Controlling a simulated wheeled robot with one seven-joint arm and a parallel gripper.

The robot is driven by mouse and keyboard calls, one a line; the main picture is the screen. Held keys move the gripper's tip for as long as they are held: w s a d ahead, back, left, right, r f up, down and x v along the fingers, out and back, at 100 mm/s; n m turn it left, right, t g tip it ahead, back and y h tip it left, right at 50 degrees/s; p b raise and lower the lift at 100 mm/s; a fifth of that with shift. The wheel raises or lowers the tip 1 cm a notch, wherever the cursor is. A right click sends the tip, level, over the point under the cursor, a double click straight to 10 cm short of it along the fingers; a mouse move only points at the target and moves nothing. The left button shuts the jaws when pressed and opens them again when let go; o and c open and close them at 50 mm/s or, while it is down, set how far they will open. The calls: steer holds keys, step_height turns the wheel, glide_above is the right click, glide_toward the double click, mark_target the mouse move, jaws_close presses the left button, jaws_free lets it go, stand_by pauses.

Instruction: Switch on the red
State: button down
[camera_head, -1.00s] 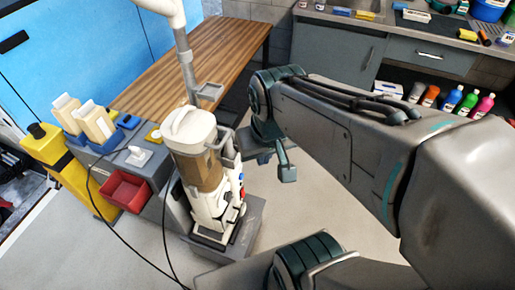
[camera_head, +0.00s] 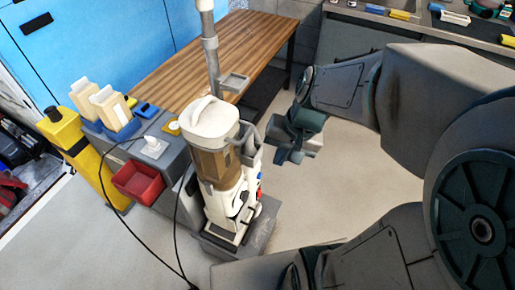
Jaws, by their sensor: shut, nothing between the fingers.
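A tall white and brown upright machine (camera_head: 213,160) stands on a grey base in the middle of the view. On its right side are a small red part (camera_head: 259,194) and a small blue part (camera_head: 259,176), seen nearly edge-on. I cannot tell which way the red part is set. My gripper (camera_head: 281,156) is just to the right of the machine, at about the height of its brown section. It is shut and empty. A gap to the red part appears to remain, but its depth is unclear.
A grey bench with a red bin (camera_head: 138,183) and a yellow canister (camera_head: 88,155) stand at the left. A wooden table (camera_head: 205,58) is behind. A black cable (camera_head: 177,225) runs down in front of the bench. Floor to the right is clear.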

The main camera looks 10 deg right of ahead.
mark_target(260, 193)
steer(key=w+d+f+m+t+y+b, duration=0.1)
steer(key=w+d+f+m+b, duration=0.2)
steer(key=f, duration=1.1)
steer(key=w+d+f+m+t+y+b, duration=0.1)
steer(key=w+d+f+m+b, duration=0.2)
steer(key=f+m+b, duration=0.4)
steer(key=w+d+f+m+t+y+b, duration=0.1)
steer(key=w+d+f+m+b, duration=0.3)
steer(key=f+m, duration=0.7)
step_height(260, 193, down, 10)
steer(key=shift+w+r+y+b, duration=0.2)
steer(key=shift+w+y+b, duration=0.15)
steer(key=shift+w, duration=0.2)
steer(key=r+b+x, duration=0.1)
steer(key=x, duration=0.5)
steer(key=w+a+b+x, duration=0.1)
steer(key=b+x, duration=0.1)
steer(key=x, duration=0.4)
steer(key=shift+w+a, duration=0.35)
steer(key=shift+a, duration=0.2)
steer(key=shift+a, duration=0.1)
